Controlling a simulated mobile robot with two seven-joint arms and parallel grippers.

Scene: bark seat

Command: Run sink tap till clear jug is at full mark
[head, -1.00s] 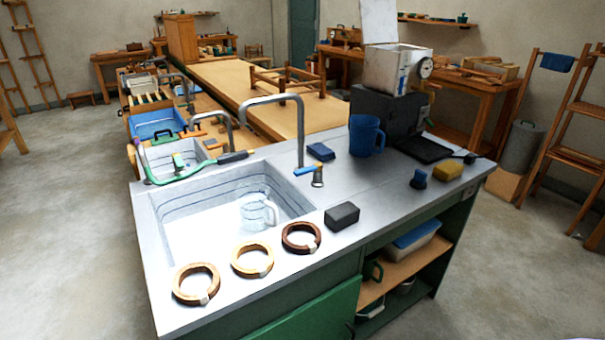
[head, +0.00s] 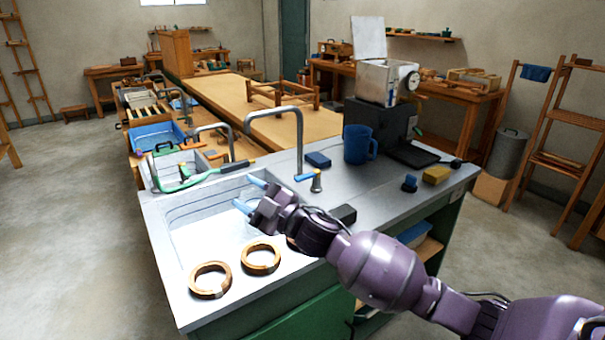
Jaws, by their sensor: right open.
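The sink (head: 190,215) is a pale basin with dark lines on its walls, at the left of the metal counter. The tall grey tap (head: 299,140) arches over its back right, and a blue-tipped tap lever (head: 304,178) sits beside its foot. No water is seen running. My right gripper (head: 247,194) is over the sink, its two blue-tipped fingers apart and nothing seen between them. The clear jug is not visible now; my gripper and arm cover the part of the sink where it stood. My left gripper is not in view.
A black block (head: 344,214) is partly behind my arm. The counter right of the lever is mostly clear.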

